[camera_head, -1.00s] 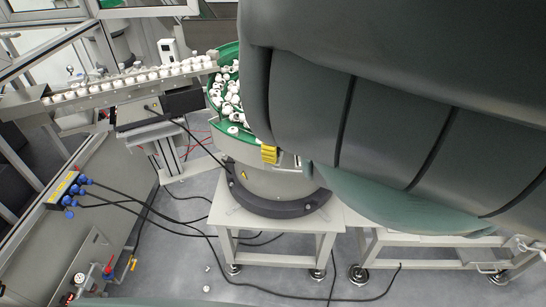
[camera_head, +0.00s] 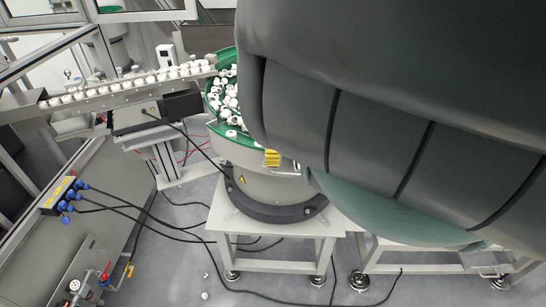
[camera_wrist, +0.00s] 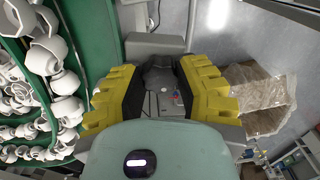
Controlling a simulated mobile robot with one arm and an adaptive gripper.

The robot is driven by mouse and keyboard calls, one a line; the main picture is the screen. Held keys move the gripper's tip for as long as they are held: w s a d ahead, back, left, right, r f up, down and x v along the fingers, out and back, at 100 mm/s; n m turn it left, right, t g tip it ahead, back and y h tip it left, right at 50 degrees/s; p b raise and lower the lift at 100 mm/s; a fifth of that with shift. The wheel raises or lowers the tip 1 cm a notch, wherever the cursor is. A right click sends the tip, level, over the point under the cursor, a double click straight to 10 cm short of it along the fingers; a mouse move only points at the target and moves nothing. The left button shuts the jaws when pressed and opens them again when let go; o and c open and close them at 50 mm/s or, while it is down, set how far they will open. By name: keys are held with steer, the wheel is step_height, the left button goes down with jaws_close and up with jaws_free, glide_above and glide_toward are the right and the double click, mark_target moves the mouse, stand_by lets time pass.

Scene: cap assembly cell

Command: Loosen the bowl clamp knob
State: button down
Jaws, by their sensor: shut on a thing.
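The bowl clamp knob (camera_wrist: 160,78) is a dark, lobed knob in the upper middle of the wrist view. My gripper (camera_wrist: 161,84) has its yellow ridged fingers on both sides of the knob and is shut on it. The exact contact faces are partly hidden. The green feeder bowl (camera_head: 213,118) holds many white caps. It stands on a grey round base in the head view, and its green wall also fills the left of the wrist view. In the head view my arm hides the knob and the bowl's right side.
A sloping rail (camera_head: 100,92) with a row of white caps runs left from the bowl. The white table (camera_head: 235,222) carries the feeder. Black cables (camera_head: 150,207) run across the floor and past the table. A brown wrapped package (camera_wrist: 265,98) is right of my fingers.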

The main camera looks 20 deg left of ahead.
steer(key=shift+w+d, duration=0.1)
steer(key=shift+w, duration=0.05)
steer(key=c, duration=0.6)
jaws_free()
steer(key=shift+r, duration=0.1)
step_height(320, 180, up, 6)
steer(key=shift+r, duration=0.65)
